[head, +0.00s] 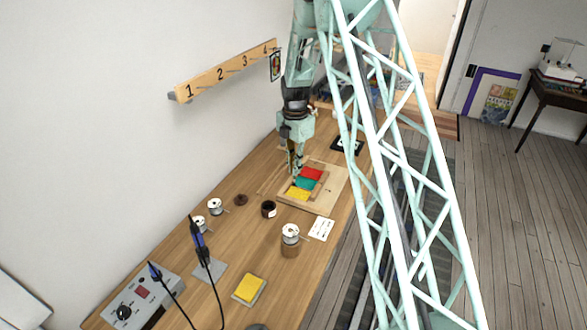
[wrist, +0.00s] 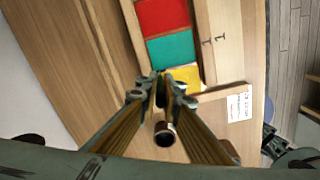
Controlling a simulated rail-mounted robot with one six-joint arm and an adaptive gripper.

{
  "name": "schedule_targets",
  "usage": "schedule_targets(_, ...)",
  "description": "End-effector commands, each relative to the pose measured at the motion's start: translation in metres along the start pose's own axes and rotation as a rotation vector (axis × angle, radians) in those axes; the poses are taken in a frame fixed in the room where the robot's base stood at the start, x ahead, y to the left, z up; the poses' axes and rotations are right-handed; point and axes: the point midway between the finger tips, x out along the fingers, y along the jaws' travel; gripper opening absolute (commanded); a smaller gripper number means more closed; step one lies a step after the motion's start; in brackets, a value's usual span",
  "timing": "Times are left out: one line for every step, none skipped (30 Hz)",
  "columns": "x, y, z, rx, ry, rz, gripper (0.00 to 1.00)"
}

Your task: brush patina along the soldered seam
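The glass panel of red (head: 311,174), teal (head: 306,183) and yellow (head: 298,194) pieces lies in a wooden jig (head: 330,190). In the wrist view the red (wrist: 162,15), teal (wrist: 171,48) and yellow (wrist: 188,76) pieces show past my fingertips. My gripper (head: 296,172) points down at the left edge of the panel. In the wrist view my gripper (wrist: 166,88) is closed around a slim brush-like tool, whose round end (wrist: 164,134) shows between the fingers. Its tip is hidden, so I cannot tell whether it touches a seam. An open dark jar (head: 268,209) stands left of the jig.
A brown lid (head: 241,199), solder spools (head: 200,223) and a spool on a stand (head: 290,240) stand nearby. A soldering iron (head: 201,245), a yellow sponge (head: 249,288) and a control box (head: 140,298) are at the near end. A white card (head: 321,228) lies beside the jig.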

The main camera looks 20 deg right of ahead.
Motion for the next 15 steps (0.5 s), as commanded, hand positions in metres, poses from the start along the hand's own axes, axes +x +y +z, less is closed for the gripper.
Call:
schedule_targets(0.0,-0.0007,0.0004,0.0,0.0,0.0,0.02)
schedule_targets(-0.0001,-0.0011,0.0005,0.0,0.0,0.0,0.02)
schedule_targets(-0.0002,-0.0016,0.0007,0.0,0.0,0.0,0.02)
schedule_targets(-0.0003,-0.002,0.0009,0.0,0.0,0.0,0.02)
schedule_targets(-0.0003,-0.0023,0.001,0.0,0.0,0.0,0.02)
schedule_targets(-0.0004,-0.0028,0.0012,0.0,0.0,0.0,0.02)
schedule_targets(-0.0005,-0.0031,0.0013,0.0,0.0,0.0,0.02)
schedule_targets(-0.0005,-0.0034,0.0014,0.0,0.0,0.0,0.02)
schedule_targets(-0.0006,-0.0036,0.0015,0.0,0.0,0.0,0.02)
schedule_targets(-0.0006,-0.0039,0.0016,0.0,0.0,0.0,0.02)
schedule_targets(-0.0007,-0.0039,0.0016,0.0,0.0,0.0,0.02)
schedule_targets(-0.0007,-0.0041,0.0017,0.0,0.0,0.0,0.02)
schedule_targets(-0.0008,-0.0041,0.0017,0.0,0.0,0.0,0.02)
schedule_targets(-0.0008,-0.0041,0.0017,0.0,0.0,0.0,0.02)
schedule_targets(-0.0008,-0.0041,0.0017,0.0,0.0,0.0,0.02)
